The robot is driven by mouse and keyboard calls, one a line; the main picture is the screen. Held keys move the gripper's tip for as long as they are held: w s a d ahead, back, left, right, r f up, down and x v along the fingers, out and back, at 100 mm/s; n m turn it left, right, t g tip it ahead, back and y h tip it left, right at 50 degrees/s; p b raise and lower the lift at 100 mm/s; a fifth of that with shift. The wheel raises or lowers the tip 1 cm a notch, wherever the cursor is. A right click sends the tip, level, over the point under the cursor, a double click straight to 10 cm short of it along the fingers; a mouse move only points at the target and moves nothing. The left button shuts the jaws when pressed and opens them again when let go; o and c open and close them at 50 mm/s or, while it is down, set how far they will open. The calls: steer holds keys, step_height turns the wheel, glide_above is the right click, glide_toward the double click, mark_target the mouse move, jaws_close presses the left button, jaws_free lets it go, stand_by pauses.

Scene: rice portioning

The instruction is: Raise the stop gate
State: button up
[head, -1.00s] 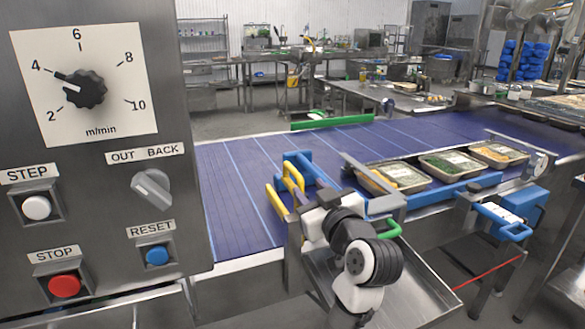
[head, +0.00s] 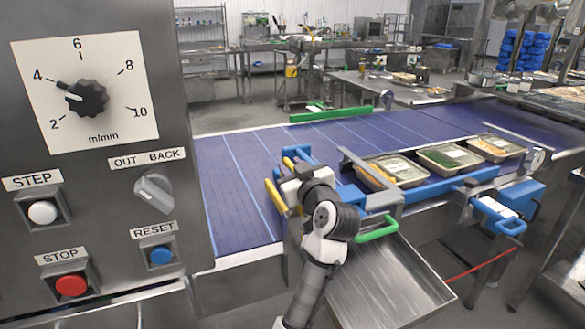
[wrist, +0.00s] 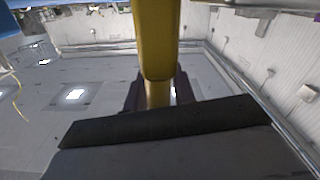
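The stop gate appears to be the blue frame (head: 300,153) with yellow bars at the near edge of the purple belt; which part moves I cannot tell. One yellow bar (head: 276,197) stands left of my gripper (head: 292,185); another yellow part (head: 288,162) shows just behind it. In the wrist view a yellow bar (wrist: 156,45) runs down the middle, between the dark fingers of my gripper (wrist: 159,95). The fingers lie close on both sides of it. Whether they press on it is unclear, and my wrist hides much of the gate in the head view.
A green handle (head: 377,229) and a steel chute (head: 395,285) lie right of my arm. The control panel (head: 95,200) fills the left side.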

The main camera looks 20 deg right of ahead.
jaws_close()
step_height(320, 180, up, 7)
steer(key=p, duration=0.3)
steer(key=shift+f, duration=0.1)
steer(key=shift+o, duration=1.1)
jaws_free()
steer(key=shift+p, duration=0.3)
steer(key=shift+o, duration=0.4)
steer(key=shift+s, duration=0.1)
steer(key=s+b, duration=0.3)
steer(key=s, duration=1)
steer(key=shift+s+d+b, duration=0.25)
steer(key=shift+s+b, duration=0.05)
